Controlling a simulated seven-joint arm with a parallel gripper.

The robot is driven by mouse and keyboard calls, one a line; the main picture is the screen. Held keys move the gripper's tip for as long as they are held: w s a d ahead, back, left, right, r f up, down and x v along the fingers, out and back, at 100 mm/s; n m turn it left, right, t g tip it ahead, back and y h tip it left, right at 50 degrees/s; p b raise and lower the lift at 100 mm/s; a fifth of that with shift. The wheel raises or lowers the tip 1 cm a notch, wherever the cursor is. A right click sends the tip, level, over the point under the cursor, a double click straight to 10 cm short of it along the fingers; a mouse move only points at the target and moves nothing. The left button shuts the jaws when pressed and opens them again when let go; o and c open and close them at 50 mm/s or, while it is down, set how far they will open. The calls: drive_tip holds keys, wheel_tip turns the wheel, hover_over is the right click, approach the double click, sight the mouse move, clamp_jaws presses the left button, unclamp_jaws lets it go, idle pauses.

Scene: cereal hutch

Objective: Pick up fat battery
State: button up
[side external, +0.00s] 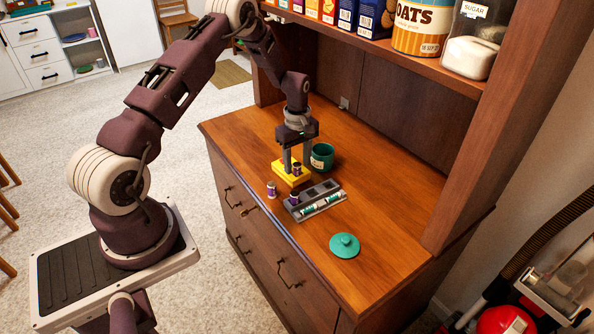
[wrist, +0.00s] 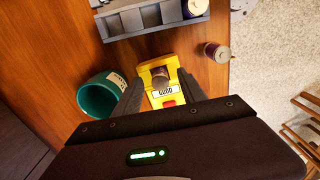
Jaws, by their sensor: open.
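A short, fat purple battery (wrist: 160,77) with a pale end is in the yellow device (wrist: 168,102), which has a small numeric display; in the side view the battery (side external: 297,169) is between my fingers. My gripper (side external: 296,166) is open and points down over the yellow device (side external: 279,173). In the wrist view its fingers flank the device, and contact cannot be told. A second fat battery (side external: 271,189) is on the wood near the front edge; it also shows in the wrist view (wrist: 215,52). A third (side external: 294,198) is at the grey tray's near end (side external: 331,207).
A green cup (side external: 322,157) stands close beside my gripper. The tray holds slim white-and-teal batteries (side external: 322,205) and has empty compartments. A round teal lid (side external: 345,245) lies to its right. The shelf (side external: 420,63) with boxes and jars hangs above the back.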

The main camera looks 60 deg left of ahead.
sight(297, 164)
clamp_jaws()
wheel_tip(297, 164, up, 10)
idle(0.6)
